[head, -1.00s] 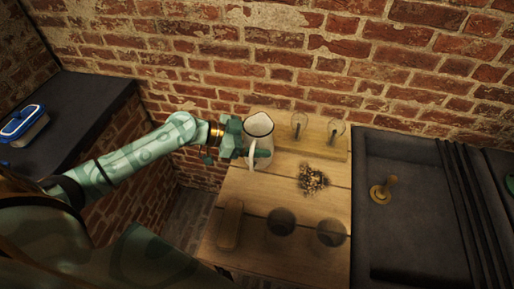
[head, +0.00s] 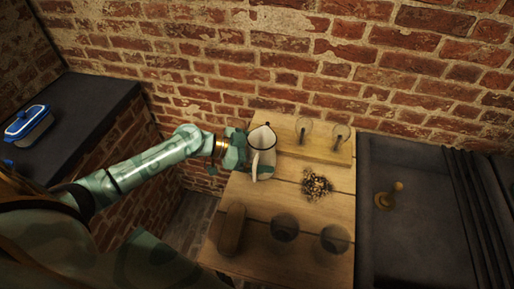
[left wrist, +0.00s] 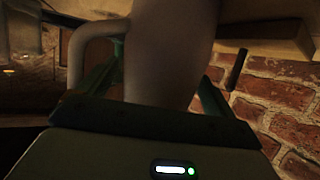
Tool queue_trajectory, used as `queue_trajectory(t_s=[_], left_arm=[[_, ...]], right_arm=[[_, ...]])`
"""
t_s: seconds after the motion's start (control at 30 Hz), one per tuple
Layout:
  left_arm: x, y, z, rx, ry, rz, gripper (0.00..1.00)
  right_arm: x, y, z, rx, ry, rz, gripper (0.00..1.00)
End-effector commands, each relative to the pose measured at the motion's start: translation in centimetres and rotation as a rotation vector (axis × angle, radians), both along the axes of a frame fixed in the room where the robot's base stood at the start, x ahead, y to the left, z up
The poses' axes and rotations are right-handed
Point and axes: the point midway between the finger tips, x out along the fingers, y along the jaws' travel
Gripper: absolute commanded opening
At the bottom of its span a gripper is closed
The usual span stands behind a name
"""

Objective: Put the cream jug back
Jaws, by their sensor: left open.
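The cream jug (head: 264,150), pale with a dark rim, is upright at the left back part of the wooden table (head: 275,212), and looks to be standing on it. Its handle faces toward me. My left gripper (head: 262,168) reaches in from the left, with its fingers around the jug's body. In the left wrist view the jug (left wrist: 170,50) fills the space between the open fingers (left wrist: 160,85), its handle at left. Whether either finger touches it I cannot tell. My right gripper is not in view.
Two dark round things (head: 285,227) and a brown oblong block (head: 231,228) are nearer me.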

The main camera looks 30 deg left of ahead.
Motion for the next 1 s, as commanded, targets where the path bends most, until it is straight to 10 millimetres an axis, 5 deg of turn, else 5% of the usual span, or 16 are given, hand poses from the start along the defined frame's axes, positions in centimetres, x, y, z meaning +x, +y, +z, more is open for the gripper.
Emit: queue_trajectory(t_s=[0.17,0.6,1.0], left_arm=[[-0.9,1.2,0.7,0.001,0.002,0.001,0.91],[-6.1,8.0,4.3,0.001,0.002,-0.001,0.91],[-6.7,8.8,4.9,0.000,-0.001,-0.001,0.91]], right_arm=[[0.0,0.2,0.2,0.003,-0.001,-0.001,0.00],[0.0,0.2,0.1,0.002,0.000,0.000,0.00],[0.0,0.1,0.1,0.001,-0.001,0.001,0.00]])
